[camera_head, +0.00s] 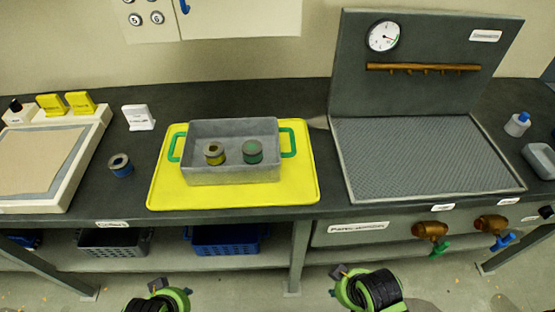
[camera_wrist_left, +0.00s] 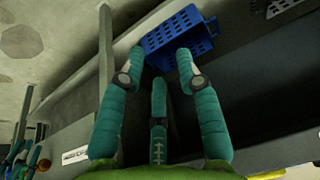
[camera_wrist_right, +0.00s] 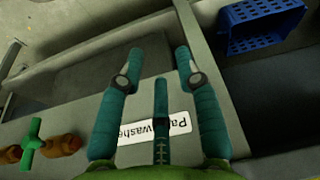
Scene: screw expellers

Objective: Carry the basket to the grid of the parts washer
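The grey metal basket (camera_head: 232,174) with two green side handles stands on a yellow mat (camera_head: 300,195) on the dark bench. It holds two ring-shaped parts, one with a yellow band and one with a green band. The parts washer's grid (camera_head: 425,160) is a flat grey mesh to the right of the mat and has nothing on it. In the head view both arms show only at the bottom edge, below the bench front. My left gripper (camera_wrist_left: 162,62) is open and empty in the left wrist view. My right gripper (camera_wrist_right: 155,65) is open and empty, in front of the washer's label.
The washer's back panel (camera_head: 430,90) stands upright behind the grid, with a gauge and a brown pipe. Taps (camera_head: 430,230) stick out from its front. A loose ring (camera_head: 121,165) and a white sign (camera_head: 138,117) are left of the mat. Blue (camera_head: 230,240) and grey crates sit on the lower shelf.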

